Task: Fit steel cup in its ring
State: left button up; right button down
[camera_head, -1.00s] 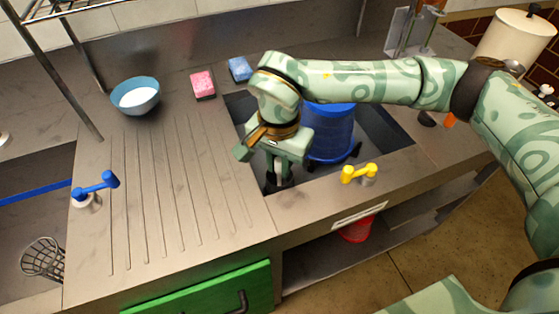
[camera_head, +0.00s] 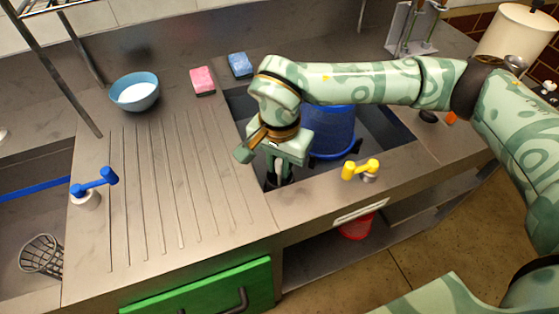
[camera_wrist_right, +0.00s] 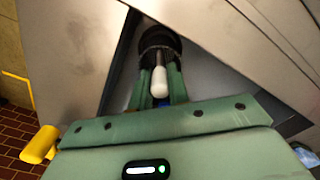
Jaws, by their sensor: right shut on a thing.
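My right gripper (camera_head: 279,176) points down into the near left corner of the right sink basin (camera_head: 392,125). A dark round rim (camera_wrist_right: 159,40) lies just beyond the fingertips in that view. I cannot tell whether this is the cup's rim or the ring, or how the cup sits in the ring. The cup's body is mostly hidden. My left gripper is not in view.
A blue bucket (camera_head: 330,132) stands in the basin beside my right gripper. A yellow tap (camera_head: 360,170) is on the near edge. A blue bowl (camera_head: 135,92) and pink sponge (camera_head: 203,80) lie at the back left. The ribbed drainboard (camera_head: 165,200) is clear.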

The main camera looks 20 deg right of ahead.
jog(key=shift+f, duration=0.25)
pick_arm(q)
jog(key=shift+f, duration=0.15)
pick_arm(e)
jog(key=shift+f, duration=0.35)
jog(key=c, duration=1.3)
grip_release()
jog(key=shift+o, duration=0.2)
jog(key=shift+r, duration=0.1)
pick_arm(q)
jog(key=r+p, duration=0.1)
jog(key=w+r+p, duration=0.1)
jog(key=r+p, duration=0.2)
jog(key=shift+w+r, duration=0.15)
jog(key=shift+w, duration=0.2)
pick_arm(e)
notch_tip(320, 180, up, 16)
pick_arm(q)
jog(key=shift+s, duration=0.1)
